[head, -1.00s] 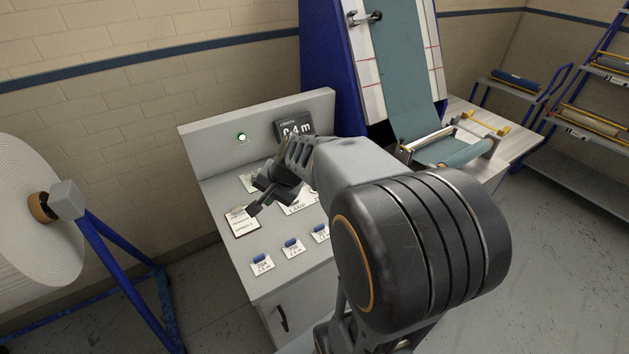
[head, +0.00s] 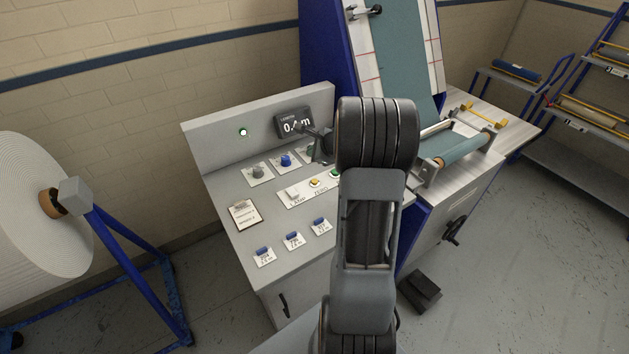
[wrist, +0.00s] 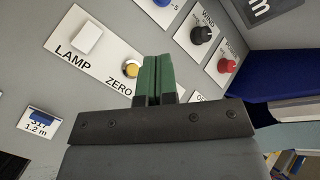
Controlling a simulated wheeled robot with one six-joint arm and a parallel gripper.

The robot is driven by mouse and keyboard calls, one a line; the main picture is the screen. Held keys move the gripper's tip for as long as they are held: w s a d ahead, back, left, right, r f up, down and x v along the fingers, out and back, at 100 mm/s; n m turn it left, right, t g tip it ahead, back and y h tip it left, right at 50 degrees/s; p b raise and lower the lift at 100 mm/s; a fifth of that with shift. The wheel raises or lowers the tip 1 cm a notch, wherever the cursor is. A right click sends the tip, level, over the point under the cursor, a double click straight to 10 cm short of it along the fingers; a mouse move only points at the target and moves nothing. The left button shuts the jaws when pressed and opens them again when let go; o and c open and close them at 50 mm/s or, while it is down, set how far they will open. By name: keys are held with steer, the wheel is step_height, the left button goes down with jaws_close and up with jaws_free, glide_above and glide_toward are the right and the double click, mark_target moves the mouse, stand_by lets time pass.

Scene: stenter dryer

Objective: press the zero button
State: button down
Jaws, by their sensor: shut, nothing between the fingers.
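The zero button (head: 314,182) is a small yellow round button on the white strip of the control panel, between the white lamp switch (head: 293,193) and a green button (head: 336,173). In the wrist view the zero button (wrist: 131,68) sits above the ZERO label, just left of my gripper. My gripper (wrist: 158,75) is shut and empty, with its green fingertips close together over the strip. Whether they touch the panel cannot be told. In the head view my arm hides much of the gripper.
A display (head: 293,122) stands behind the panel, partly covered by my arm. Several knobs, including a blue one (head: 286,160) and a red one (wrist: 227,65), lie beyond the strip. A white roll (head: 25,200) stands left.

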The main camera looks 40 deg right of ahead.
mark_target(314, 182)
steer(key=shift+f, duration=0.15)
step_height(314, 182, down, 8)
steer(key=b, duration=0.7)
steer(key=shift+f, duration=0.25)
steer(key=shift+f+b, duration=0.15)
steer(key=shift+b, duration=0.2)
stand_by(1.4)
steer(key=shift+f+b, duration=0.3)
steer(key=shift+b, duration=0.1)
steer(key=shift+f+b, duration=0.6)
stand_by(0.8)
steer(key=shift+r, duration=0.15)
steer(key=shift+r+p, duration=0.8)
steer(key=shift+r, duration=0.1)
steer(key=shift+r, duration=0.1)
steer(key=shift+r+p, duration=2)
steer(key=shift+r, duration=0.4)
